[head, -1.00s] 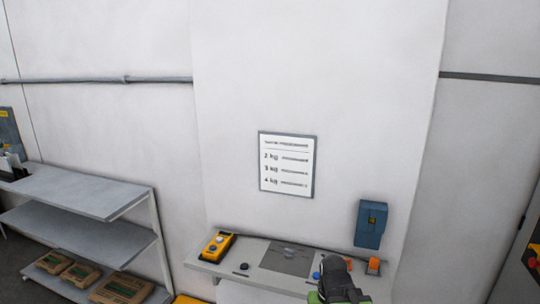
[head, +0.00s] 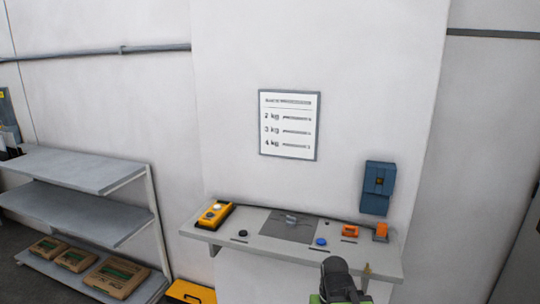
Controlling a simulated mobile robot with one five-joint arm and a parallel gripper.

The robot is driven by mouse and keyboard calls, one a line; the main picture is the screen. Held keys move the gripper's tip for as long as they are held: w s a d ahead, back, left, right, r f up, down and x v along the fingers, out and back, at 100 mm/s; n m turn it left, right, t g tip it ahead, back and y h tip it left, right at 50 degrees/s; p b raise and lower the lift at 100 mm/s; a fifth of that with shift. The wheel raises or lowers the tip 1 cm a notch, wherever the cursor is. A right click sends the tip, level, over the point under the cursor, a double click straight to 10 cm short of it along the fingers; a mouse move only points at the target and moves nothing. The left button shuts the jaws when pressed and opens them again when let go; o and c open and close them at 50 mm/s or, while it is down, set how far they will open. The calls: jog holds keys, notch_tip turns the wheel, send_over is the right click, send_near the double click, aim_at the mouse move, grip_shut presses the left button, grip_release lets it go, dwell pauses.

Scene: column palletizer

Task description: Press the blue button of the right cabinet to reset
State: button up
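A grey cabinet-like edge (head: 524,262) shows at the far lower right, mostly cut off by the frame. No blue button shows on it. A small round blue piece (head: 321,241) lies on the grey wall shelf (head: 375,258); I cannot tell whether it is a button. My arm, a dark grey rounded part with green below, shows at the bottom centre, in front of the shelf edge. My gripper's fingers cannot be made out clearly.
On the wall shelf are a yellow device (head: 214,214), orange items (head: 350,231) and a grey plate (head: 289,226). A blue box (head: 378,187) and a weight sign (head: 289,125) hang above. A rack (head: 85,172) with several packages stands left.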

grip_shut()
dwell(1.4)
